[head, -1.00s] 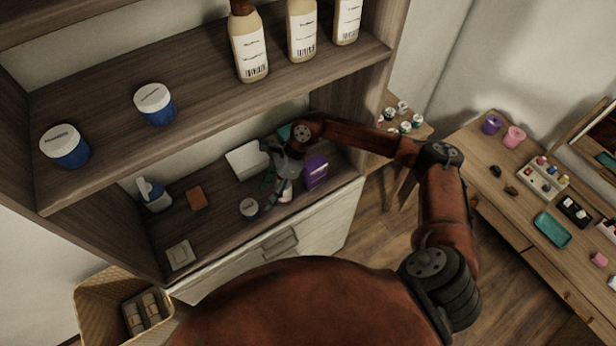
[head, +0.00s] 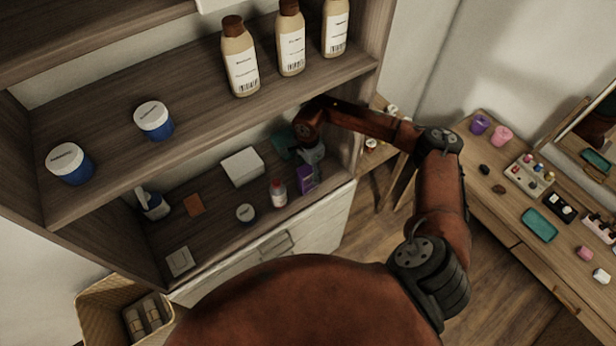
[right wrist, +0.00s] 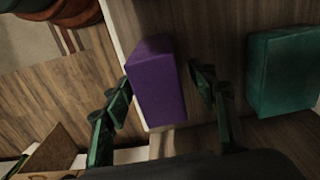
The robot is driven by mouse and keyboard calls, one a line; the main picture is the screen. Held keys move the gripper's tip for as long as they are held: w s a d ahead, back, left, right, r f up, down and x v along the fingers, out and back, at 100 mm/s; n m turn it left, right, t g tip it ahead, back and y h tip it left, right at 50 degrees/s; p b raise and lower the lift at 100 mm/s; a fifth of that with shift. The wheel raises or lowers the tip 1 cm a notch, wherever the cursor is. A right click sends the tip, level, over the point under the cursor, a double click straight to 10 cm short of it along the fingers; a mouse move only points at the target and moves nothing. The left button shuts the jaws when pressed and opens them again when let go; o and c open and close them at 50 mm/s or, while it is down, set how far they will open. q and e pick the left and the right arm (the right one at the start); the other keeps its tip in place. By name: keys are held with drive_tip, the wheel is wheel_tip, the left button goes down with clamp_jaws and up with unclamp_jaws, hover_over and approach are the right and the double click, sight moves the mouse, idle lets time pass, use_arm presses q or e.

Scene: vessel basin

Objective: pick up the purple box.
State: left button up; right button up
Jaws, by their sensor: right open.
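The purple box (head: 304,180) stands on the lower shelf at its right end, near the front edge. My right gripper (head: 312,163) is over it in the head view and hides its upper part. In the right wrist view the purple box (right wrist: 157,82) lies between the two open green fingers (right wrist: 163,88), with the left finger close to its side and a gap to the right finger. The box is not gripped. My left gripper is not in view.
A teal box (right wrist: 283,72) stands beside the purple box, also seen behind my gripper in the head view (head: 284,143). A small red-capped bottle (head: 278,193), a white box (head: 242,167) and a small jar (head: 246,212) are left of it. The upper shelf (head: 195,105) overhangs this space.

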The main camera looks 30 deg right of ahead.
wheel_tip(320, 180, down, 5)
drive_tip(key=shift+r+p, duration=0.2)
drive_tip(key=shift+p, duration=0.55)
drive_tip(key=shift+c, duration=0.5)
drive_tip(key=c, duration=1.3)
